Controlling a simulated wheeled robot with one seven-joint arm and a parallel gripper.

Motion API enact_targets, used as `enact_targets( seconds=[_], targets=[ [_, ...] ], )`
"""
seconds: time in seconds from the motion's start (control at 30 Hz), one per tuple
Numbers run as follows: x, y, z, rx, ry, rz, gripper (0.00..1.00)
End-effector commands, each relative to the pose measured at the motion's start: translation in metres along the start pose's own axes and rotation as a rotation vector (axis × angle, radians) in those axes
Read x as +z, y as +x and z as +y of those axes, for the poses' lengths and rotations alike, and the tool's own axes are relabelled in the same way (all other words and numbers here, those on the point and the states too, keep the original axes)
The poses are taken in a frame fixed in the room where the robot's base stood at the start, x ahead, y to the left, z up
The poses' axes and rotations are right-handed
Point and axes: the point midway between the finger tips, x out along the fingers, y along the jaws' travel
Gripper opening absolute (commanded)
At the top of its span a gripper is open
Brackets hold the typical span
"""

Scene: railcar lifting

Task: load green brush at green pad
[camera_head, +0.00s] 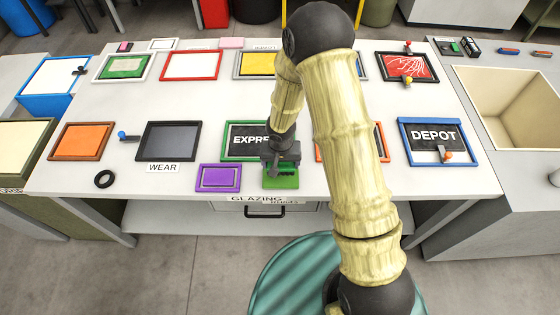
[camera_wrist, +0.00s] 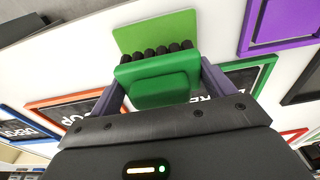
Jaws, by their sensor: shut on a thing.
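The green brush (camera_wrist: 160,82) is between the two fingers of my gripper (camera_wrist: 163,88) in the wrist view, and the gripper is shut on it. Its row of dark bristles points toward the green pad (camera_wrist: 155,28), overlapping the pad's edge in the picture. In the head view the green pad (camera_head: 281,182) lies at the table's front edge, and my gripper (camera_head: 281,160) is right over its back part. The brush is mostly hidden there by my gripper. I cannot tell whether the bristles touch the pad.
Left of the pad lies a purple framed panel (camera_head: 219,178). Behind is the green-framed EXPRESS sign (camera_head: 244,140), partly hidden by my arm. The blue-framed DEPOT sign (camera_head: 434,137) is to the right. A black ring (camera_head: 104,179) lies at left. The table's front edge is close.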

Motion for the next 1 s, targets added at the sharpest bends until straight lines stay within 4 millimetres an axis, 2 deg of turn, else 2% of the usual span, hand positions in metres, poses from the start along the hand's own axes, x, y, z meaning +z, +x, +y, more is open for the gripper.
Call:
enact_targets(
  seconds=[0.03, 0.1, 0.33, 1.0],
  targets=[
    [0.001, 0.009, 0.0, 0.0, 0.0, 0.0, 0.63],
    [0.002, 0.016, 0.0, 0.0, 0.0, 0.0, 0.63],
    [0.004, 0.033, 0.0, 0.0, 0.0, 0.0, 0.63],
    [0.005, 0.035, -0.002, -0.001, -0.004, 0.0, 0.63]
  ],
)
